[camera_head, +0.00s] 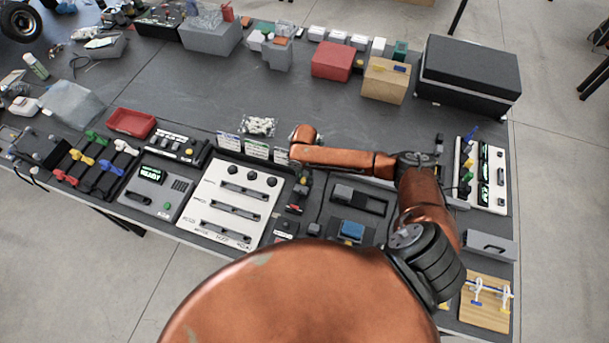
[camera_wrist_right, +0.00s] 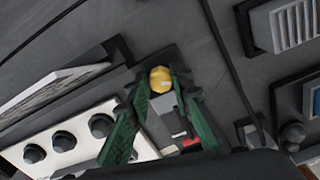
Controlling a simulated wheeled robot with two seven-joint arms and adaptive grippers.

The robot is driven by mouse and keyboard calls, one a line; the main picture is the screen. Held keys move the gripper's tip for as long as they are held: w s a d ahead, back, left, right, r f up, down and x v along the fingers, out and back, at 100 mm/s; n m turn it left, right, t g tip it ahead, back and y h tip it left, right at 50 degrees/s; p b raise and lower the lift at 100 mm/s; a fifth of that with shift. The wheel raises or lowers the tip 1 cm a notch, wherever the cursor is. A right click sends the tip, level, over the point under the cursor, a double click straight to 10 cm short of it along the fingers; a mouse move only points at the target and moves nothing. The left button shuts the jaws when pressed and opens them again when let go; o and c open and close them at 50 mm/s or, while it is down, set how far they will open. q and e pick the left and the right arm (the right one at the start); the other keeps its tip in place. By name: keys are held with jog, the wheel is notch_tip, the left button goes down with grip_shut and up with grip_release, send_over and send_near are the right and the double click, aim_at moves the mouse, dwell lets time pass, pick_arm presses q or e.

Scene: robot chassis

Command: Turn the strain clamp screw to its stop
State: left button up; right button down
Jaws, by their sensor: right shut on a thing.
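The strain clamp is a small dark and grey block beside the white panel; it shows in the wrist view (camera_wrist_right: 163,122) with a red part near its lower end. Its screw has a yellow faceted head (camera_wrist_right: 160,79). My right gripper (camera_wrist_right: 157,86) has green finger pads on both sides of the screw head and is shut on it. In the head view the clamp area (camera_head: 296,207) is small, and my right wrist covers part of it. How far the screw is turned cannot be told. My left gripper is not in view.
A white panel (camera_head: 212,190) with black knobs and slots stands just left of the clamp. A dark fixture with a blue block (camera_head: 352,230) is to its right. Label cards (camera_head: 257,149) and a bag of small parts (camera_head: 258,126) lie behind. The table's middle back is clear.

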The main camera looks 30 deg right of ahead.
aim_at(304, 179)
jog(key=shift+m, duration=0.3)
jog(key=c, duration=2)
grip_release()
notch_tip(304, 179, up, 12)
jog(key=shift+d, duration=0.1)
